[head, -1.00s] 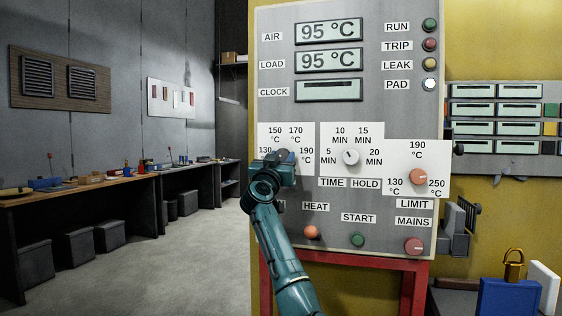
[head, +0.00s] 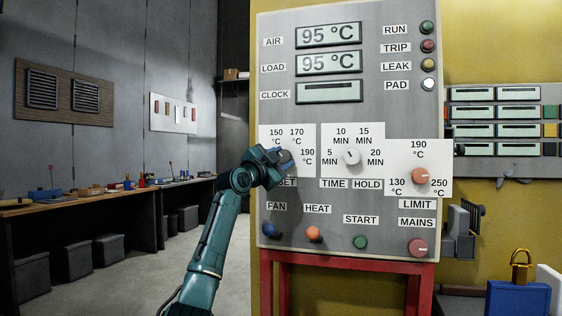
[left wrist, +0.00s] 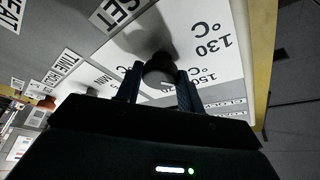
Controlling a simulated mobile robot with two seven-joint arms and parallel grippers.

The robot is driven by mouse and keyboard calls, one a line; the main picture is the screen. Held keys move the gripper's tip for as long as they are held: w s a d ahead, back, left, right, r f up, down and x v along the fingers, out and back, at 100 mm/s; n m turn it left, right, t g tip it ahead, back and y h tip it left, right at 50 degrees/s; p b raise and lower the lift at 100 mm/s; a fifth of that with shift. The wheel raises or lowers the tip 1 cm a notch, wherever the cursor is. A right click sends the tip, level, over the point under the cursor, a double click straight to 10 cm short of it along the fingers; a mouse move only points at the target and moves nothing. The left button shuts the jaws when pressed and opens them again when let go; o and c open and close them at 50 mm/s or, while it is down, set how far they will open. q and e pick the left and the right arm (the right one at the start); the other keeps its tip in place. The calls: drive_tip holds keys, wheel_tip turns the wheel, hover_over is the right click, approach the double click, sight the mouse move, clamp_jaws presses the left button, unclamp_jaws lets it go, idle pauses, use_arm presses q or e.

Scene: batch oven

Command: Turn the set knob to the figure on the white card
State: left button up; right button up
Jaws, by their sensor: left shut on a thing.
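The set knob (left wrist: 160,67) is a dark round knob on the panel's white scale plate, marked 130, 150, 170 and 190 °C. My left gripper (head: 283,157) is at this plate and hides the knob in the head view. In the left wrist view my left gripper (left wrist: 158,84) has a finger on each side of the knob and is shut on it. A small pale mark shows on the knob, but I cannot read its setting. The SET label (head: 289,183) is partly covered. I cannot make out a separate white card with a figure. My right gripper is out of view.
The time knob (head: 351,157) and orange limit knob (head: 420,176) sit to the right on the panel (head: 330,200). The fan button (head: 269,230), heat button (head: 313,234), start button (head: 360,242) and mains knob (head: 418,247) are below. AIR and LOAD displays read 95 °C.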

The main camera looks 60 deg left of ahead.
use_arm(q)
drive_tip(key=shift+m+h, duration=0.5)
drive_tip(key=shift+m, duration=0.8)
drive_tip(key=shift+p, duration=0.3)
drive_tip(key=o, duration=1)
